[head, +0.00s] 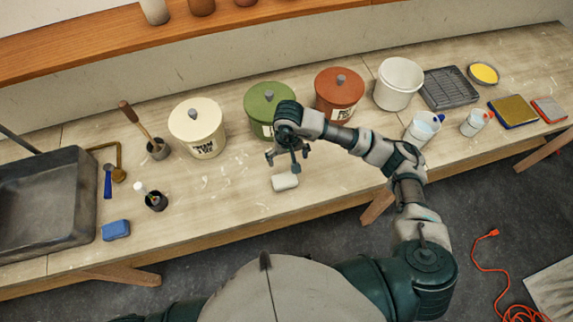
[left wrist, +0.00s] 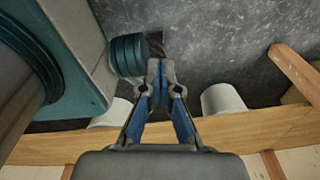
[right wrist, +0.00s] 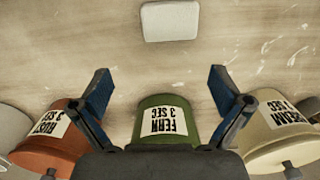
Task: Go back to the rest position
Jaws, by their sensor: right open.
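My right gripper (head: 283,160) is above the workbench in the head view, in front of the green FERN pot (head: 266,100). A small white block (head: 285,182) lies on the bench just below it, apart from the fingers. In the right wrist view, the fingers of my right gripper (right wrist: 161,88) are spread wide with nothing between them. The white block (right wrist: 170,21) lies beyond them on the bench. My left gripper (left wrist: 160,75) shows in the left wrist view with its fingers together and nothing visible in them. The head view does not show it.
A cream pot (head: 196,130), a rust pot (head: 339,92) and a white bucket (head: 398,82) line the bench (head: 235,195). A dark sink (head: 50,200), blue sponge (head: 116,230) and small black pot (head: 156,200) are left. An orange cable (head: 485,265) lies on the floor.

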